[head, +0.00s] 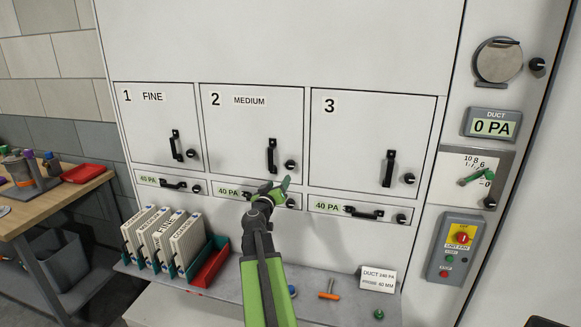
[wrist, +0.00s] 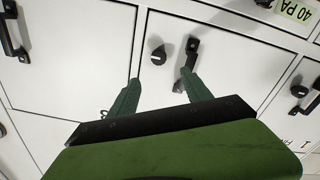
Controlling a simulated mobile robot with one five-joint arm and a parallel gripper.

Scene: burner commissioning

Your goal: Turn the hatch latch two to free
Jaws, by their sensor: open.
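Hatch two (head: 235,125), marked "2 MEDIUM", is a closed white door in the middle of the row. Its latch is a small black knob (head: 291,165) at the lower right of the door, beside a black upright handle (head: 271,156). My gripper (head: 278,184) is open and empty, just below the latch in the head view. The wrist view is upside down; there the latch knob (wrist: 157,53) lies between and beyond the green fingertips (wrist: 160,78), with the handle (wrist: 188,50) by the right finger. No contact shows. The knob's pointing direction is too small to read.
Hatches one (head: 145,110) and three (head: 365,130) have similar handles and knobs. Drawers marked "40 PA" (head: 228,192) sit below. Filters (head: 185,240) and a red bin (head: 212,263) stand on a shelf lower left. The duct display (head: 490,126) reads 0 PA.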

